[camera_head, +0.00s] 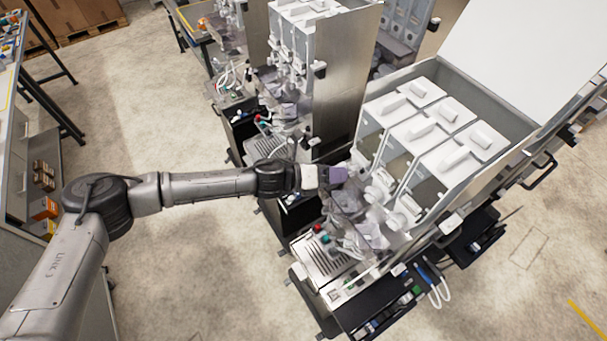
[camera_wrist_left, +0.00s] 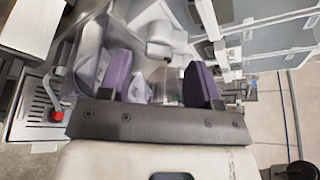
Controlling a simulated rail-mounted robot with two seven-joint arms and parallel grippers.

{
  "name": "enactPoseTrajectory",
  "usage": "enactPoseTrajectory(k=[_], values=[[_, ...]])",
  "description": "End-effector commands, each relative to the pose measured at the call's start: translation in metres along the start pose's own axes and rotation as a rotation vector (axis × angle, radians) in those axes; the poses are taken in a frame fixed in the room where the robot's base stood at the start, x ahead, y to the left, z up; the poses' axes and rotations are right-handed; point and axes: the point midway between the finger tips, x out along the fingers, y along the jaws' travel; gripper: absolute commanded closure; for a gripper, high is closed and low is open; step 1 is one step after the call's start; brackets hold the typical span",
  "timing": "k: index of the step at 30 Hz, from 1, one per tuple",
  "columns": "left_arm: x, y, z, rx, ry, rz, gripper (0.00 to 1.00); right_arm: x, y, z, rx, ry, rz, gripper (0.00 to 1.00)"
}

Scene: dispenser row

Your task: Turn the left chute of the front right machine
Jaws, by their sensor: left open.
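The front right machine (camera_head: 440,205) has a row of white-lidded hoppers with white round spouts and translucent chutes on its front. Its left chute (camera_head: 347,200) is the one nearest my left gripper (camera_head: 335,176), which reaches in from the left with purple fingers. In the left wrist view, my left gripper (camera_wrist_left: 160,80) is open, with its fingers apart. Translucent chute material (camera_wrist_left: 150,85) shows between and behind the fingers, below a white spout (camera_wrist_left: 160,42). I cannot tell whether a finger touches it. My right gripper is not in view.
A drip tray with a grille (camera_head: 322,262) and red and green buttons sits below the chutes. A second machine (camera_head: 335,70) stands close behind, its steel side near my wrist. A workbench (camera_head: 22,210) is at the left. Open floor lies between.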

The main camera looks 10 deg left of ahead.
Motion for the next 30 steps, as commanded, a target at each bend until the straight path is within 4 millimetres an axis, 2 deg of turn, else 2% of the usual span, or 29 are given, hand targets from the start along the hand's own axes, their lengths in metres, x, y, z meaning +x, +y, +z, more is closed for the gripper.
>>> enactPoseTrajectory(k=[6, 15, 21, 30], values=[[-0.046, 0.004, -0.001, 0.001, -0.002, 0.003, 0.43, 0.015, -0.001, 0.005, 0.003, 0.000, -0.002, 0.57], [-0.093, 0.002, -0.001, 0.000, -0.001, 0.002, 0.43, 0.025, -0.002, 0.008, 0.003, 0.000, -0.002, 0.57], [-0.109, 0.001, 0.000, -0.001, -0.001, 0.002, 0.43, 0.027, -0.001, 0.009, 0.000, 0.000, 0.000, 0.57], [-0.112, 0.000, 0.000, -0.001, 0.000, 0.000, 0.43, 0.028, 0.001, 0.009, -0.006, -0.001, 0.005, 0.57]])
